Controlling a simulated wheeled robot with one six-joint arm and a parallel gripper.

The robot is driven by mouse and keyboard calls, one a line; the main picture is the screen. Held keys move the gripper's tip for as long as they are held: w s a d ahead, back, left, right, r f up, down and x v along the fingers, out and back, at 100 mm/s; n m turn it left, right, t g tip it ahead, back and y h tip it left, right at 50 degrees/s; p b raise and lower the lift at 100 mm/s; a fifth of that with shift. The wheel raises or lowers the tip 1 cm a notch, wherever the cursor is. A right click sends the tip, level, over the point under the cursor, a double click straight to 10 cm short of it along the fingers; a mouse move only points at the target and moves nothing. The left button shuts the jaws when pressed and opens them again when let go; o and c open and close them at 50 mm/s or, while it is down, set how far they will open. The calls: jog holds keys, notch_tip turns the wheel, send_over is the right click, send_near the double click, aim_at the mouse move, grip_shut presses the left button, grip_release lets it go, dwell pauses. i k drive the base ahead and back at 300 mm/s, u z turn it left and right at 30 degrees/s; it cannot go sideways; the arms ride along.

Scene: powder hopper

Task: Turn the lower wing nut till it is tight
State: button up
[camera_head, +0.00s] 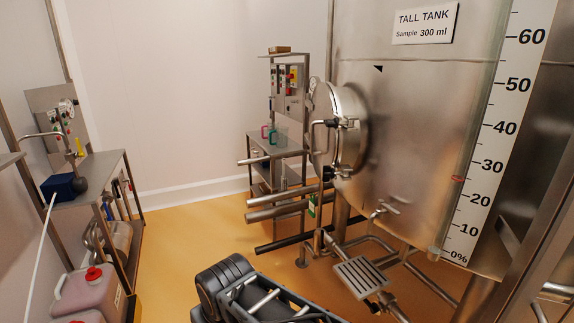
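The round manway door (347,130) on the side of the tall steel tank (420,130) looks closed. A dark and metal fastener, which looks like the lower wing nut (345,172), sits at the door's lower edge. A similar upper fastener (347,123) sits above it, near a bent handle. The lower nut is too small here to tell its angle or how tight it is. I cannot make out my gripper's fingers in this view. Dark ribbed and framed parts at the bottom centre may be my own arm, but I cannot be sure.
Steel pipes (285,212) run below the door, and a slotted plate (360,277) stands low before the tank. A control stand (288,80) is behind the door. A bench (100,175) and a pink canister (88,292) are at left.

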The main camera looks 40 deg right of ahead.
aim_at(328, 172)
jog(key=i, duration=1.1)
jog(key=z, duration=0.6)
